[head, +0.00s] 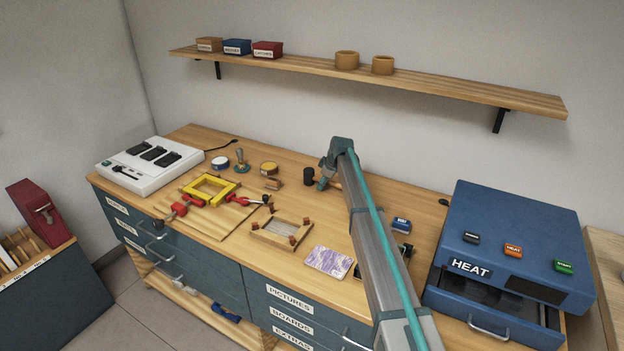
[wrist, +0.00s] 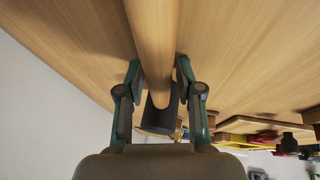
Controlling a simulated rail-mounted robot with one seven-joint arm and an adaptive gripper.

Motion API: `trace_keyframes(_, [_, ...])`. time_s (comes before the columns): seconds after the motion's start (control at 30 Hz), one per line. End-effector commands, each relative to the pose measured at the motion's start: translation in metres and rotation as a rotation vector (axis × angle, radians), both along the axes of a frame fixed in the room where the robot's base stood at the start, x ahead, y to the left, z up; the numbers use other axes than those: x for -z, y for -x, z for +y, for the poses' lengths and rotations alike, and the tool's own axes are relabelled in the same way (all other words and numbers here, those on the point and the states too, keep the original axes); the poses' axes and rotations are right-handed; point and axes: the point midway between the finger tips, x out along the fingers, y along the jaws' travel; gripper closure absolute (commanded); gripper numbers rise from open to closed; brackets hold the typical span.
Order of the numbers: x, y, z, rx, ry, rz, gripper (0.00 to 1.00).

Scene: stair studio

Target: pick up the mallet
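The mallet has a pale wooden handle (wrist: 153,38) and a dark, rounded head (wrist: 161,116) in the wrist view. In the head view its dark head (head: 308,177) is at the back of the bench, left of my gripper. My gripper (wrist: 159,68) has one finger on each side of the handle, close to the head, and both fingertips appear to meet the wood. In the head view my gripper (head: 326,181) is low over the bench; my wrist and arm hide most of the handle.
The wooden bench (head: 220,231) carries a yellow frame (head: 209,187), a wooden frame (head: 281,232), a purple patterned tile (head: 327,262) and a white device (head: 150,163). A blue heat press (head: 511,252) stands at the right. A wall shelf (head: 440,90) runs above the bench.

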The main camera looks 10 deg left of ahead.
Motion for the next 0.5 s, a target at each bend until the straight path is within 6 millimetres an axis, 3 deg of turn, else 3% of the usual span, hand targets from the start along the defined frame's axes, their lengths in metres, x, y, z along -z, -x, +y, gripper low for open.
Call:
trace_keyframes(0.03, [0.0005,0.0000,-0.0001,0.000,0.000,0.000,0.69])
trace_keyframes(0.23, [0.0005,0.0000,-0.0001,0.000,0.000,0.000,1.00])
trace_keyframes(0.5, [-0.0003,-0.0002,0.0001,0.000,-0.001,0.000,1.00])
